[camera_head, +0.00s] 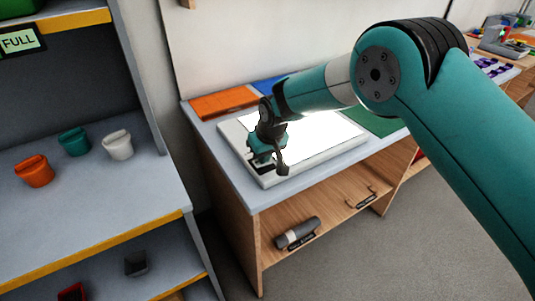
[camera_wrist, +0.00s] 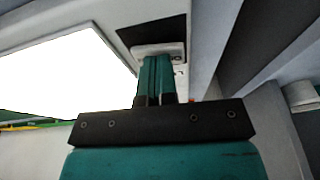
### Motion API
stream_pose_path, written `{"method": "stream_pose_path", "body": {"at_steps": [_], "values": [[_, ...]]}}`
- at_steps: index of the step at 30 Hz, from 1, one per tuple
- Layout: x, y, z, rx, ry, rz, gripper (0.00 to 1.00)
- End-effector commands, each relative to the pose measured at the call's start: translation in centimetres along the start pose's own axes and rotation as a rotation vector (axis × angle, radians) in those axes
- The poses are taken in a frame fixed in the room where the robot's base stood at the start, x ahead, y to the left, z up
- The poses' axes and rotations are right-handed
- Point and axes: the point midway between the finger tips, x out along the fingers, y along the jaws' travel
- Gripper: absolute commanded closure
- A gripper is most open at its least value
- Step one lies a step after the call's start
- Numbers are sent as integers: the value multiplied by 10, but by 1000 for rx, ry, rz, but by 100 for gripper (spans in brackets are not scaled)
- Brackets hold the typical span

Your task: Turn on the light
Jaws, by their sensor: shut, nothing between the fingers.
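The light panel (camera_head: 325,132) is a flat white-framed box on the bench, and its surface glows bright white. The bright surface also shows at the left in the wrist view (camera_wrist: 60,75). A pale switch (camera_wrist: 159,48) sits on a dark plate (camera_wrist: 150,30) on the panel's frame. My gripper (camera_head: 262,158) is at the near left corner of the panel, pointing down. In the wrist view my gripper's fingers (camera_wrist: 155,68) are together and empty, with their tips at the switch. The fingers hide part of it; I cannot tell whether they touch it.
An orange mat (camera_head: 222,103), a blue mat (camera_head: 270,84) and a green mat (camera_head: 375,121) lie around the panel. A shelf at left holds orange (camera_head: 34,172), teal (camera_head: 74,142) and white (camera_head: 117,145) cups. A grey cylinder (camera_head: 297,233) lies under the bench.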

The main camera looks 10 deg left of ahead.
Motion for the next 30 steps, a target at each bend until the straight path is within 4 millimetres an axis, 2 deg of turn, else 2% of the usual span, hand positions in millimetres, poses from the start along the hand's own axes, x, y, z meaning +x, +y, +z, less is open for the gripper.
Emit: {"method": "stream_pose_path", "body": {"at_steps": [14,17,21,23,30], "values": [[-6,-2,-2,2,1,1,100],[-20,0,-6,4,2,1,100],[-50,7,-13,8,3,2,100],[-56,11,-10,9,5,3,100],[-107,20,-10,6,4,3,100]]}}
